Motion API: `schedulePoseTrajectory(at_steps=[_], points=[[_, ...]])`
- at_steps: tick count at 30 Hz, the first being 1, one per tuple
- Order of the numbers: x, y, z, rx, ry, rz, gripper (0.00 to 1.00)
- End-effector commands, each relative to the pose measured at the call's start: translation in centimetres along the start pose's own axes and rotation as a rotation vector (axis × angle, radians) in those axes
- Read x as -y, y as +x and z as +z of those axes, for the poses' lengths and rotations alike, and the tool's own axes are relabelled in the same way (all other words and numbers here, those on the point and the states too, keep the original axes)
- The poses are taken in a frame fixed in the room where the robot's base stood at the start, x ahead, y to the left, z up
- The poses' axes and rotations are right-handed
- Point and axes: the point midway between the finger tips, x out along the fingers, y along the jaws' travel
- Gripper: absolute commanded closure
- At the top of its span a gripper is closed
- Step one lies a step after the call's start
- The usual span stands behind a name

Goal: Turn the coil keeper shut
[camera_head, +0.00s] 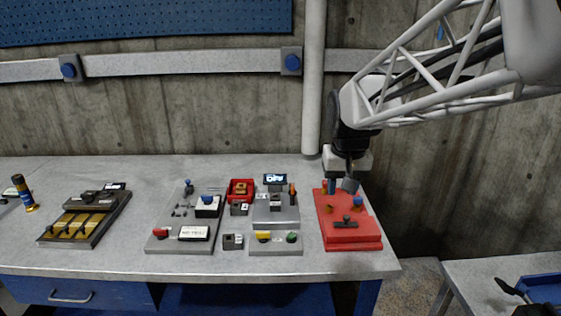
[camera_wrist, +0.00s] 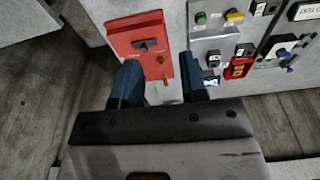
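A red board (camera_head: 353,236) lies near the right end of the bench and also shows in the wrist view (camera_wrist: 125,36). On it are a black T-shaped handle (camera_head: 345,222), a blue knob (camera_head: 357,202), a yellow knob (camera_head: 328,209) and an orange peg (camera_head: 324,187). The black handle (camera_wrist: 148,45) and yellow knob (camera_wrist: 160,60) show in the wrist view. No label is legible, so I cannot tell which part is the coil keeper. My gripper (camera_head: 343,187) is over the board's far end. In the wrist view its blue fingers (camera_wrist: 158,63) are apart, nothing between them; the left one hides part of the board.
Left of the board stand a grey panel with yellow and green buttons (camera_head: 275,249), a small display (camera_head: 274,179), a red tray (camera_head: 232,194) and a grey panel with a white label (camera_head: 175,246). A wall (camera_head: 180,115) and vertical pipe (camera_head: 313,80) rise behind. The bench's right edge is close by.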

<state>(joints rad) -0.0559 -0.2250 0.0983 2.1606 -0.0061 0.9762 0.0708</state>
Motion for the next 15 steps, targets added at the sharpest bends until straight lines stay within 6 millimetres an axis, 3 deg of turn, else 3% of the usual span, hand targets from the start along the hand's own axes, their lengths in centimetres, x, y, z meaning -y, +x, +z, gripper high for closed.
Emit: schedulePoseTrajectory(at_steps=[15], points=[[3.1, 4.0, -12.2, 0.053, -0.005, -0.001, 0.61]])
